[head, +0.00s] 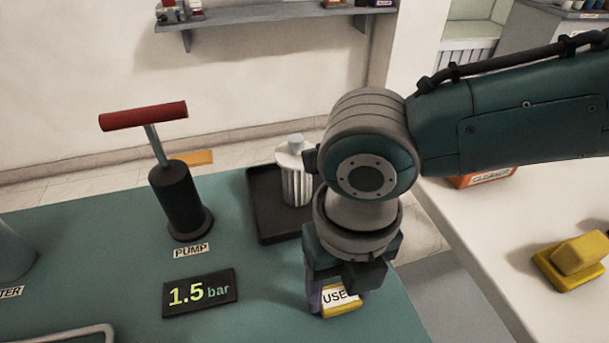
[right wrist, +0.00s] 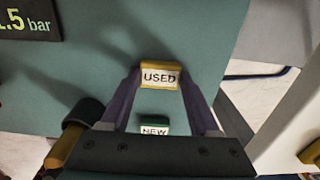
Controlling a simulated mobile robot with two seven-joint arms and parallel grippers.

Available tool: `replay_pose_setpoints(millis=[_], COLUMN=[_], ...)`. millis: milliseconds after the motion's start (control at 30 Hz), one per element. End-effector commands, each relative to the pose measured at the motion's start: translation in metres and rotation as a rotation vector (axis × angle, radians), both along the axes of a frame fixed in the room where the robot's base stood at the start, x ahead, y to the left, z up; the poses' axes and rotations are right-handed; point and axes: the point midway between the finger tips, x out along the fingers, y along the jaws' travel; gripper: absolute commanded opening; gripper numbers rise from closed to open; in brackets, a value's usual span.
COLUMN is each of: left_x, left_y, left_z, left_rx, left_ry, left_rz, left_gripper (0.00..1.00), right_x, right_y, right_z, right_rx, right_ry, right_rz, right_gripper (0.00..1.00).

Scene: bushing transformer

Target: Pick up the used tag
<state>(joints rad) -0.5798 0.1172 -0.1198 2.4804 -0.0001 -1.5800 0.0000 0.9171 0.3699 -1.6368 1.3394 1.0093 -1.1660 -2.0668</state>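The used tag (head: 342,299) is a small yellow block with a white label, at the right part of the green table. In the right wrist view the tag (right wrist: 160,77) lies between the two purple fingertips of my right gripper (right wrist: 159,85). The fingertips flank its two ends closely; I cannot tell whether they press on it. In the head view my right gripper (head: 338,292) points down over the tag and partly covers it. A green tag labelled NEW (right wrist: 153,128) shows nearer the gripper body in the right wrist view. My left gripper is not in view.
A pump (head: 178,195) with a red handle stands at the left, behind a display (head: 200,293) reading 1.5 bar. A dark tray (head: 268,222) holds a ribbed light part (head: 297,178) behind my gripper. A white table (head: 480,235) with a yellow block (head: 578,257) is at the right.

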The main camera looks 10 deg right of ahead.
Motion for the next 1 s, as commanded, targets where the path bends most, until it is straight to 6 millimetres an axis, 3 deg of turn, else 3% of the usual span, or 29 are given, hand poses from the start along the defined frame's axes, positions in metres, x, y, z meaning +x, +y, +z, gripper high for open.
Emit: replay_pose_setpoints(millis=[67,433,767,867,1000], left_x=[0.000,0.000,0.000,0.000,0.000], left_y=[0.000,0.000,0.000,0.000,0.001], left_z=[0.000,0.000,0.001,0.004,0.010], left_rx=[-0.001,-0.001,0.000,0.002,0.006], left_ry=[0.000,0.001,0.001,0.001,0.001], left_rz=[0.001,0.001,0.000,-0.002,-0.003], left_gripper=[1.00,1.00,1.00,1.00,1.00], right_x=[0.000,0.000,0.000,0.000,0.001], right_y=[0.000,0.000,0.000,0.000,0.000], right_z=[0.000,0.000,0.004,0.014,0.042], right_rx=[0.000,0.000,0.000,0.002,0.004], right_ry=[0.000,0.000,0.000,0.000,-0.003], right_rz=[0.000,0.000,0.000,0.001,0.001], right_gripper=[0.51,0.10,0.09,0.09,0.09])
